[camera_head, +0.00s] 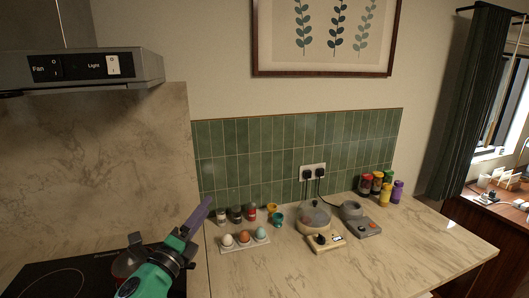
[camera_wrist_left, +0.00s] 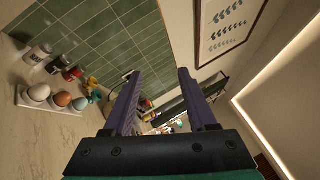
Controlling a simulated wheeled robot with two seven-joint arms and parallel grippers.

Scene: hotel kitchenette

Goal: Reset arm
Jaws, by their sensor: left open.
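My left gripper (camera_head: 200,217) comes in from the lower left in the head view. Its purple fingers point up and to the right, in front of the marble and green-tile wall. In the left wrist view my left gripper (camera_wrist_left: 158,92) is open, with its two purple fingers apart and nothing between them. It is held above the counter, to the left of the egg tray in the head view. My right gripper does not show in either view.
An egg tray (camera_head: 229,249), shakers (camera_head: 236,214), an appliance with a clear lid (camera_head: 315,217), a grey appliance (camera_head: 359,219) and coloured jars (camera_head: 385,194) stand on the marble counter (camera_head: 424,240). A cooktop (camera_head: 52,281) is at lower left, under a range hood (camera_head: 90,68). The counter's right front is clear.

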